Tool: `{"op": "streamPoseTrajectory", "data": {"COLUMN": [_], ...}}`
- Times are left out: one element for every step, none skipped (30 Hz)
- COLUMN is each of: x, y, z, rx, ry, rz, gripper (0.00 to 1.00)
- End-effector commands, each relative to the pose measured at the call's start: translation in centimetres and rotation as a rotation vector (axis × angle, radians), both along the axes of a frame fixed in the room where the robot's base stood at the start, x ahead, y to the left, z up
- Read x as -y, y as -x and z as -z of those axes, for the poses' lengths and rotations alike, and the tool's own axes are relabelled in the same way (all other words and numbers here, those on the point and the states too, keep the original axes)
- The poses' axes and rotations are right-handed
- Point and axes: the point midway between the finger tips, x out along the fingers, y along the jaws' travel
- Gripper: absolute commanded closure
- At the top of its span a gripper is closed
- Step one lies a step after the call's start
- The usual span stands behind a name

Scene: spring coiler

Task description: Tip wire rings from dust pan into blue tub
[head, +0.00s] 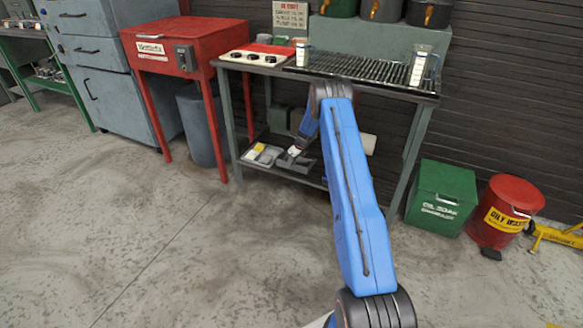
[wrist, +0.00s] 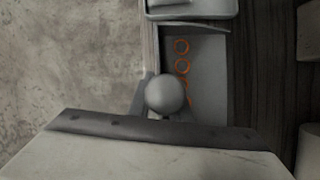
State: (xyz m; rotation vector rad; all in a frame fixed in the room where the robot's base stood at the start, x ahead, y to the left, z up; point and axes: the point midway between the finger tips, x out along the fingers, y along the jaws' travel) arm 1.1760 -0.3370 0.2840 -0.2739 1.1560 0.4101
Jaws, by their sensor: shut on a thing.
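A grey dust pan (wrist: 210,75) lies on the bench's lower shelf in the wrist view, with several orange wire rings (wrist: 182,66) in it. In the head view the pan (head: 297,162) is small and partly covered by my arm. My gripper (wrist: 165,97) is shut on its handle, whose round grey end faces the wrist camera. The gripper also shows at the shelf in the head view (head: 297,150).
A grey tray (head: 262,154) with something yellow in it sits left of the pan on the shelf. The bench top (head: 345,72) is above my gripper, and its legs flank the shelf. A green box (head: 440,198) and red can (head: 505,212) stand right. The front floor is clear.

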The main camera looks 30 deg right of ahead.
Motion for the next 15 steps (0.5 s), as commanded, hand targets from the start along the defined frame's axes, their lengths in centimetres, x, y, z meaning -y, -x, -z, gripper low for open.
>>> {"op": "streamPoseTrajectory", "data": {"x": [0.0,0.0,0.0,0.0,0.0,0.0,0.0,0.0,0.0,0.0,0.0,0.0,0.0,-0.1,-0.1], "y": [-0.1,-0.1,-0.1,-0.1,-0.1,-0.1,-0.1,-0.1,-0.1,-0.1,-0.1,-0.1,-0.1,-0.1,0.0], "z": [-1.2,-1.8,-2.5,-3.0,-3.5,-4.1,-4.6,-5.0,-5.5,-5.8,-6.1,-6.5,-6.8,-7.1,-7.4], "rx": [0.004,0.003,0.003,0.003,0.003,0.003,0.003,0.003,0.002,0.002,0.002,0.005,0.010,0.017,0.029], "ry": [0.001,0.001,0.001,0.001,0.001,0.001,0.001,0.001,0.000,0.000,0.002,0.005,0.011,0.020,0.036], "rz": [-0.001,-0.001,-0.001,-0.001,-0.001,-0.001,-0.001,0.000,-0.001,-0.001,-0.001,-0.001,-0.001,-0.001,-0.001], "gripper": [1.00,1.00,1.00,1.00,1.00,1.00,1.00,1.00,1.00,1.00,1.00,1.00,1.00,1.00,1.00]}}
